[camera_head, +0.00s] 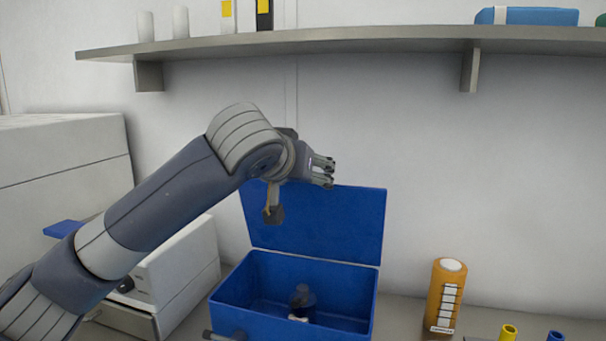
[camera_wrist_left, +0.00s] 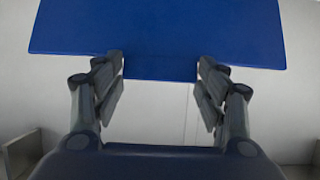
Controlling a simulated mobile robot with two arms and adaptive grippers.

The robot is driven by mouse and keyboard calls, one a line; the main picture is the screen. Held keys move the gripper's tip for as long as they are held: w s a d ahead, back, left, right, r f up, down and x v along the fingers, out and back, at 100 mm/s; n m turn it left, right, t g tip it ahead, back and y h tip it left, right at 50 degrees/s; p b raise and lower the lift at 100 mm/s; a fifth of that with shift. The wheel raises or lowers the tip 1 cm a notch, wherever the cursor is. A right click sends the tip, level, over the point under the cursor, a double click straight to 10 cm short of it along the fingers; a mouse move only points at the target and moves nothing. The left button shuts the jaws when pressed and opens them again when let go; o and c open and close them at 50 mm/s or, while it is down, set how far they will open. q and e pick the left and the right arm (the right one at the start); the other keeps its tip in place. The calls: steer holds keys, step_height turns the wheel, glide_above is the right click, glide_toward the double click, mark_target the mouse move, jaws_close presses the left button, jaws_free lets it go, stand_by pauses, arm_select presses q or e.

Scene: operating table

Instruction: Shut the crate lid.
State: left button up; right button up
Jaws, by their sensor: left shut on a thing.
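The blue crate (camera_head: 232,290) stands on the counter with its top open. Its blue lid (camera_head: 340,222) is raised, standing roughly upright at the back of the crate. My left gripper (camera_head: 322,172) is at the lid's top edge. In the left wrist view the lid (camera_wrist_left: 155,30) spans the top, and the fingers of my left gripper (camera_wrist_left: 160,68) sit apart on both sides of a narrower blue part at its edge. The gripper is shut on the lid. My right gripper is not in view.
A dark object (camera_head: 302,298) lies inside the crate. An orange cylinder (camera_head: 446,296) stands to the right, with yellow (camera_head: 508,332) and blue (camera_head: 555,336) tubes nearer. White boxes (camera_head: 180,262) stand left. A wall shelf (camera_head: 330,42) runs above the arm.

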arm_select(q)
steer(key=shift+f, duration=0.4)
